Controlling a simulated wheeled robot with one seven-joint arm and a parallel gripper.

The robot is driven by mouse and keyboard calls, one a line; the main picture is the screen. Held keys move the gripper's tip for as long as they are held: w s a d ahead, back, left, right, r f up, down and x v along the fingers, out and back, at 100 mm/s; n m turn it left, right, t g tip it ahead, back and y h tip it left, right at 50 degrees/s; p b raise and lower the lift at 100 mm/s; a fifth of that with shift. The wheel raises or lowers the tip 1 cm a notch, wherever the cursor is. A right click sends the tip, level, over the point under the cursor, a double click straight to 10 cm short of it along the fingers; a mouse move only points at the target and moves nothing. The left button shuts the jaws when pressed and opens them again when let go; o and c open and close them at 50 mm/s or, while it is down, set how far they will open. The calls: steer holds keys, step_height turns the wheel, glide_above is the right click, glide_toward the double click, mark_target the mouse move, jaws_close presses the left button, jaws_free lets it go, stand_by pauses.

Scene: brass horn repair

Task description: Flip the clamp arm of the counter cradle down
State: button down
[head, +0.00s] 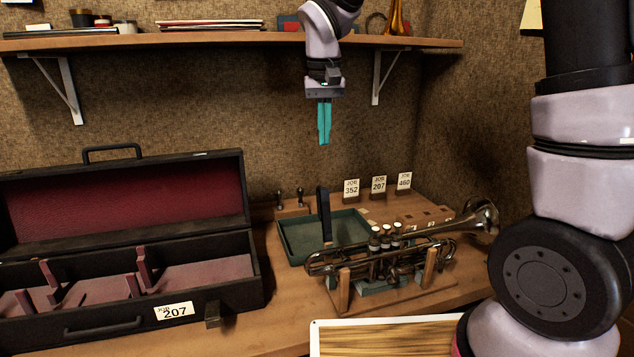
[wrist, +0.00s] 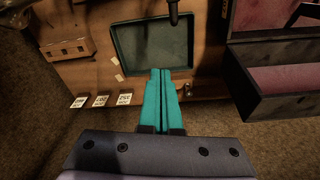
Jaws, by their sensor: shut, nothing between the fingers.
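The counter cradle (head: 383,302) is a wooden stand with upright posts on the counter, and a brass and silver trumpet (head: 372,255) lies across it. Its clamp arm (head: 323,215) is a dark bar that stands upright at the cradle's back left. The dark tip at the top edge of the wrist view (wrist: 173,12) looks like the clamp arm's upper end. My gripper (head: 324,142), with teal fingers, is shut and empty, pointing down above the clamp arm and apart from it. Its fingers also show in the wrist view (wrist: 159,72). The clamp arm's hinge is partly hidden.
A green tray (head: 286,243) lies behind the cradle. An open case (head: 243,185) with red lining and tag 207 stands at left. Job cards (head: 379,184) and a wooden block with slots (head: 449,209) are at the back right. A shelf (head: 230,40) runs above.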

steer(key=shift+w+a+f, duration=0.25)
steer(key=shift+a+f, duration=0.65)
steer(key=shift+a, duration=0.3)
steer(key=shift+f, duration=0.15)
steer(key=s+f, duration=0.3)
steer(key=f, duration=0.5)
steer(key=shift+d+f, duration=0.35)
steer(key=shift+s+r, duration=0.1)
